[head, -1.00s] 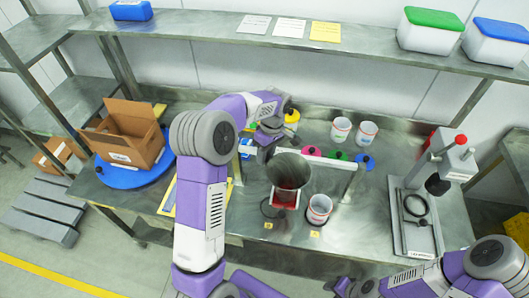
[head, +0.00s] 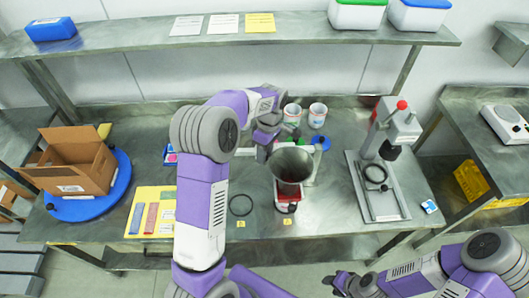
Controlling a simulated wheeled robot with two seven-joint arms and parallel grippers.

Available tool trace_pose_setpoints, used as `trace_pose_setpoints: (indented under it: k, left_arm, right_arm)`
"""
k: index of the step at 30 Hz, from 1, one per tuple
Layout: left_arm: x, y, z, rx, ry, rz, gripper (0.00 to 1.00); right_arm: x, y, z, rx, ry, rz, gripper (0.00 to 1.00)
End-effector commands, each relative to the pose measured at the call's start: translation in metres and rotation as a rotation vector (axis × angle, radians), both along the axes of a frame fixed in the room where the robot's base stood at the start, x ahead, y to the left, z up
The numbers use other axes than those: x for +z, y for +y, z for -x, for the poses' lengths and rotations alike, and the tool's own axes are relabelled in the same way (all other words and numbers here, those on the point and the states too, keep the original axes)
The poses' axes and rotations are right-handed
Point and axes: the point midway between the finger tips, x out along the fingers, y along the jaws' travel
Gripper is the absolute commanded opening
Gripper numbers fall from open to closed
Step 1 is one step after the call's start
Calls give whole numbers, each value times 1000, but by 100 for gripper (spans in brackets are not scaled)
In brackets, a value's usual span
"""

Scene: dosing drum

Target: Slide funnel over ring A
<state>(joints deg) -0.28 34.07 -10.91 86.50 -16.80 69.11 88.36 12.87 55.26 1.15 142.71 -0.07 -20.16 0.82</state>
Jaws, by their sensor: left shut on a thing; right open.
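The grey funnel (head: 292,163) is upright, wide mouth up, in the middle of the head view. My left gripper (head: 268,150) is shut on its far left side. A red part shows under the funnel, above a white and red tub (head: 287,207); whether they touch is unclear. A thin black ring (head: 240,205) lies flat on the table left of the funnel, apart from it, behind a small yellow label. I cannot read the label surely. My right gripper (head: 340,282) is open and empty at the bottom, in front of the table.
A press stand (head: 388,145) with a black ring on its base stands to the right. Two white tubs (head: 317,115) stand at the back. A cardboard box (head: 70,165) on a blue disc is at the left. A yellow sheet (head: 152,211) lies left of my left arm.

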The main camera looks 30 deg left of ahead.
Motion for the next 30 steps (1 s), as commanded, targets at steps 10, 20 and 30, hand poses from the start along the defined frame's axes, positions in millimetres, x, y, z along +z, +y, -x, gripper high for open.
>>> trace_pose_setpoints:
  k: [10,20,30]
  left_arm:
    - [0,-3,-2,-3,-5,4,58]
    - [14,-2,-5,-4,-8,2,58]
    - [66,-3,-15,-3,-7,3,58]
  right_arm:
    - [0,0,0,0,0,0,43]
    - [0,0,0,0,0,0,43]
    - [3,0,0,0,0,0,43]
